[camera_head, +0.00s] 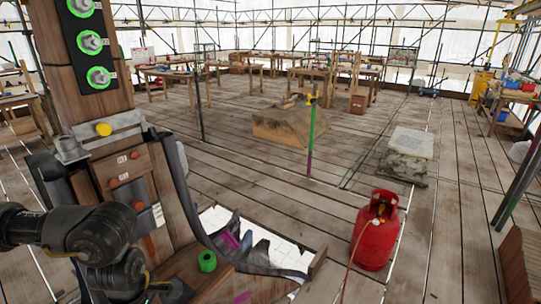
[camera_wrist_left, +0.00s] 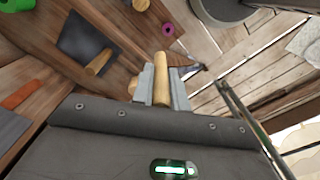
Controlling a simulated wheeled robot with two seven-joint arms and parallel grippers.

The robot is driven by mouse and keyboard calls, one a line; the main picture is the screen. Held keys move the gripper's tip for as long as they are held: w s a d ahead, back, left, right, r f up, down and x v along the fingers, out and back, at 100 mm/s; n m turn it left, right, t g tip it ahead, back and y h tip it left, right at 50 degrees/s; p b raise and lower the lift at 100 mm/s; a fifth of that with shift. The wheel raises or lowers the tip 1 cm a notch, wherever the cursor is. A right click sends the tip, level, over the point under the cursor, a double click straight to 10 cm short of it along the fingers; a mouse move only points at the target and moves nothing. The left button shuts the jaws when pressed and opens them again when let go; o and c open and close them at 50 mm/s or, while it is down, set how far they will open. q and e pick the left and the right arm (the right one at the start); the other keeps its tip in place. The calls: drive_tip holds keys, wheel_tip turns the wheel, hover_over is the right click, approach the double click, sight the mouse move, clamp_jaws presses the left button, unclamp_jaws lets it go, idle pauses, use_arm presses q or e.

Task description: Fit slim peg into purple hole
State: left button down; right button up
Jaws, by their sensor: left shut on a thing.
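In the left wrist view my left gripper (camera_wrist_left: 163,88) is shut on a slim tan wooden peg (camera_wrist_left: 161,78), which lies between its two grey fingers. A purple ring around a dark hole (camera_wrist_left: 168,29) shows beyond the fingertips on the wooden surface, apart from the peg. In the head view my black left arm comes in at the lower left, and its fingertips and the held peg cannot be made out. My right gripper is in neither view.
Another tan peg (camera_wrist_left: 98,62) lies by a dark plate (camera_wrist_left: 82,42). The wooden spire (camera_head: 95,50) with green-ringed bolts rises at left. A green ring (camera_head: 207,260) sits by its base. A red gas bottle (camera_head: 376,231) stands to the right; plank floor (camera_head: 340,160) lies behind.

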use_arm(q)
drive_tip(key=d+r+m+b, duration=0.1)
drive_tip(key=d+r+m, duration=0.3)
drive_tip(key=m, duration=1.3)
drive_tip(key=shift+s+d+r+b, duration=0.15)
drive_tip(key=shift+r+b, duration=0.05)
drive_tip(key=shift+b, duration=0.1)
